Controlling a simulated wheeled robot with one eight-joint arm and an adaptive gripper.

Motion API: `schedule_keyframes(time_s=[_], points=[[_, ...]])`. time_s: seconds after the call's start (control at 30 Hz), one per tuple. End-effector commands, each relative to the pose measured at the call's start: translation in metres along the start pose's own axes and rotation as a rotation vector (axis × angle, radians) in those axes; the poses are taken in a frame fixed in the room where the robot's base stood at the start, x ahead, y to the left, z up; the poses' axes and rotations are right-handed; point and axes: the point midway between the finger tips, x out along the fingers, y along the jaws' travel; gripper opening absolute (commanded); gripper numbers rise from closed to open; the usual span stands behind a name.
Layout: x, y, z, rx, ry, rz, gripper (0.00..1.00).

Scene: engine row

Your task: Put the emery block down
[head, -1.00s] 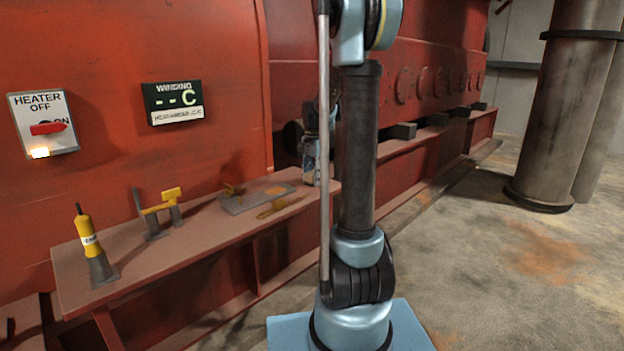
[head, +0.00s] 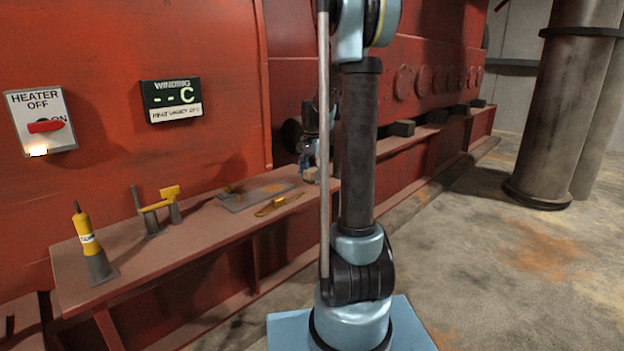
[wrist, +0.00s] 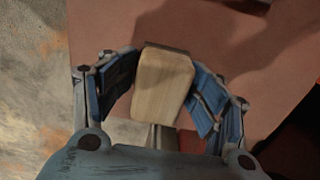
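The emery block (head: 311,174) is a pale wooden-coloured block at the right end of the red ledge (head: 190,240). In the wrist view the block (wrist: 162,85) lies between my two blue-padded fingers, with a dark strip along its far edge. My gripper (head: 309,160) is above and around it, partly behind my own arm in the head view. The ledge surface (wrist: 110,40) shows beneath the block.
A grey plate (head: 240,201) and a yellow-handled tool (head: 277,204) lie left of the block. A yellow-handled bracket (head: 150,208) and an upright yellow tool (head: 86,236) stand farther left. A red machine wall rises behind. The ledge's front edge is close to the block.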

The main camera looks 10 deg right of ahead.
Motion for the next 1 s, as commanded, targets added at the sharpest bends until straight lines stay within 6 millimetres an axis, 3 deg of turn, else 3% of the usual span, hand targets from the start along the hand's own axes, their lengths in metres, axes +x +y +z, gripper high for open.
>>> schedule_keyframes(time_s=[0.23, 0.7, 1.0], points=[[-0.015, 0.001, 0.001, 0.0, -0.001, 0.0, 0.57], [-0.097, 0.001, 0.0, 0.001, -0.001, 0.0, 0.57], [-0.127, 0.001, -0.001, 0.001, -0.001, 0.0, 0.57]])
